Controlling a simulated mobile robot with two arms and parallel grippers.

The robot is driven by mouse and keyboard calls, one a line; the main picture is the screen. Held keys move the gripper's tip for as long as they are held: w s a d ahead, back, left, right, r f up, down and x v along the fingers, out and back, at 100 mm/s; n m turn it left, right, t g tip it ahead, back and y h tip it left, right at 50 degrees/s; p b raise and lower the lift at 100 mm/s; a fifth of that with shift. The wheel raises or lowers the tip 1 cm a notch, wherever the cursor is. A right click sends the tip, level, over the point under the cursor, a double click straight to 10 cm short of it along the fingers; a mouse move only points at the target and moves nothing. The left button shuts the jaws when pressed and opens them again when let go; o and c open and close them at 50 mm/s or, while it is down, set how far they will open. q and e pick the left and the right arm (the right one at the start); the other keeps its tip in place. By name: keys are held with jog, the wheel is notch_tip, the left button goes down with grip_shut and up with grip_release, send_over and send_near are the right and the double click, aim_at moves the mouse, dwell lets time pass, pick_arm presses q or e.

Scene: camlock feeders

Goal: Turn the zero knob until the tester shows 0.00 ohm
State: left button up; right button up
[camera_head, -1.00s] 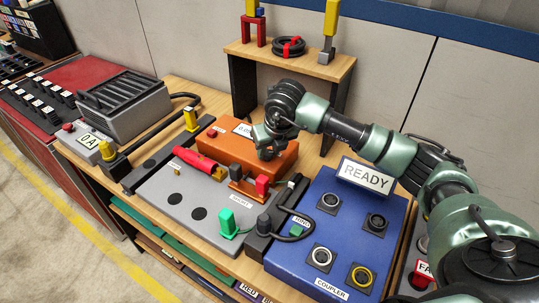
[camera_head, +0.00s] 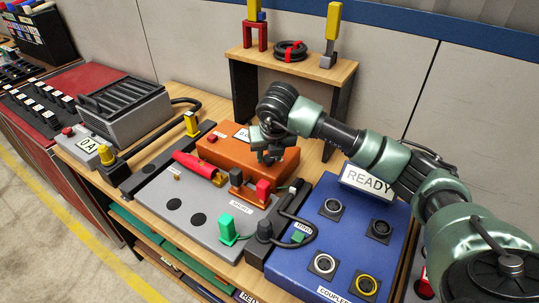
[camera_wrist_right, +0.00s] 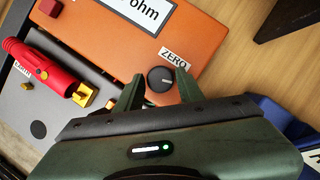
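The orange tester (camera_head: 225,155) stands on the bench behind a grey board. In the right wrist view its top (camera_wrist_right: 210,30) carries a black round zero knob (camera_wrist_right: 160,79) with a white pointer mark, beside a ZERO label (camera_wrist_right: 174,58). The display (camera_wrist_right: 140,12) shows "ohm", but its digits are cut off there and mostly hidden by my arm in the head view. My right gripper (camera_head: 268,156) is over the tester. In the wrist view its fingers (camera_wrist_right: 158,88) are apart, one on each side of the knob; contact cannot be told. My left gripper is not in view.
A red probe (camera_head: 197,164) lies at the tester's front edge. A blue coupler panel (camera_head: 300,265) with a READY sign (camera_head: 368,180) is to the right. A small wooden shelf (camera_head: 290,65) stands behind.

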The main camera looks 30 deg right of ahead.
aim_at(271, 173)
jog(key=shift+o, duration=0.8)
jog(key=d+b+v, duration=0.1)
jog(key=b+v, duration=0.1)
jog(key=v, duration=0.5)
jog(key=shift+a+r, duration=0.45)
jog(key=shift+a, duration=0.05)
jog(key=shift+s+f, duration=0.1)
jog(key=shift+s, duration=0.1)
